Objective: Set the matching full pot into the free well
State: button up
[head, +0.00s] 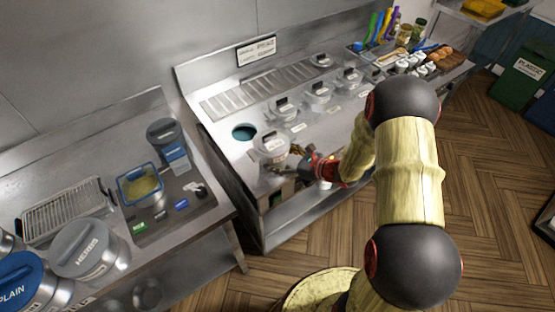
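A lidded pot (268,151) with a dark handle on its lid is at the near left of the steel range, by its front edge. It stands higher than the pots in the row, and its lower part is hard to make out. A round open well (243,132) with a dark teal inside is just behind and left of it. My gripper (286,166) is at the right side of this pot, with its fingers close against it. The fingers are small and partly merged with the pot, so I cannot tell whether they grip it.
Several lidded pots (318,95) sit in a row along the range. A small sign (257,50) stands at the back. On the left counter are a fry basket (140,187), a wire rack (65,211) and large canisters (90,250). Bottles and food crowd the far right end.

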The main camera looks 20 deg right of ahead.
jog(key=shift+w+f, duration=0.1)
jog(key=shift+f, duration=0.2)
jog(key=o, duration=2)
jog(key=shift+f, duration=0.2)
jog(key=shift+o, duration=0.2)
